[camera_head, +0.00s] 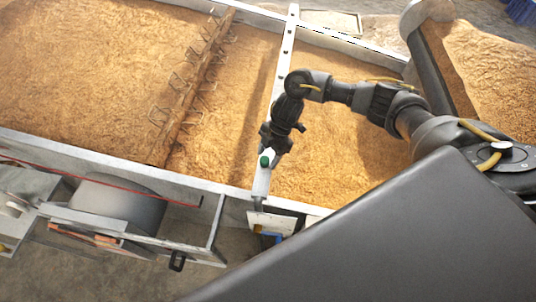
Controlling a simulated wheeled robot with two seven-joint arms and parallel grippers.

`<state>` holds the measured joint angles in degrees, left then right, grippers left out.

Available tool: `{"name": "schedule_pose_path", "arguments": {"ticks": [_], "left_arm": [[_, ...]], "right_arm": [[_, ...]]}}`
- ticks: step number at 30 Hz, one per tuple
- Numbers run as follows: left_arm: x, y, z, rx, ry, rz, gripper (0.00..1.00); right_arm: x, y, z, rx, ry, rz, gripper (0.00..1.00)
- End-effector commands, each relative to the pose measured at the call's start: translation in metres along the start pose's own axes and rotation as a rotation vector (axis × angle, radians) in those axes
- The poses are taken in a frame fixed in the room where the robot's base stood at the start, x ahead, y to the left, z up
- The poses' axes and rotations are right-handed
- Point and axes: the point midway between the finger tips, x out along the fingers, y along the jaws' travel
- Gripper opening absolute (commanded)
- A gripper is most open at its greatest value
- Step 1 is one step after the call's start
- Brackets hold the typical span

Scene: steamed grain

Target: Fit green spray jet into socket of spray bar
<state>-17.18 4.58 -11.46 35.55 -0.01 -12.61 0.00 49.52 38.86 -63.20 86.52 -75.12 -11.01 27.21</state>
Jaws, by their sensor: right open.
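A small green spray jet (264,161) shows at the lower end of the pale spray bar (284,58), which runs across the grain bed with dark holes along it. I cannot tell whether the jet is seated in a socket or resting on the bar. My right gripper (268,150) is open, right at the jet and just above the bar; its fingertips are small and partly hidden by the wrist. My left gripper is not in view.
Grain fills the metal-walled bed (330,150). A wooden beam with wire hooks (190,85) crosses it on the left. A metal frame with a drum (120,205) stands outside the near wall. A small white panel (272,222) sits by that wall.

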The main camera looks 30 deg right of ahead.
Motion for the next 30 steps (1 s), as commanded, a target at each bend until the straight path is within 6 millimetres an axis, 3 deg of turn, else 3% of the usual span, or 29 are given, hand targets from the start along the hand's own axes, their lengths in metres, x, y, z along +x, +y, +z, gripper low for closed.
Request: {"name": "schedule_pose_path", "arguments": {"ticks": [8, 21, 30], "left_arm": [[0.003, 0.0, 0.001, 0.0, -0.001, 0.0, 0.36], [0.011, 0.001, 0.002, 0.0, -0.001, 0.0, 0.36], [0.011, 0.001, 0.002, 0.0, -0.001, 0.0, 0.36]], "right_arm": [[-0.017, 0.001, 0.001, -0.002, 0.0, 0.003, 0.54], [-0.096, 0.001, 0.0, -0.002, -0.001, 0.003, 0.54], [-0.108, 0.0, 0.0, 0.0, 0.0, 0.0, 0.54]]}}
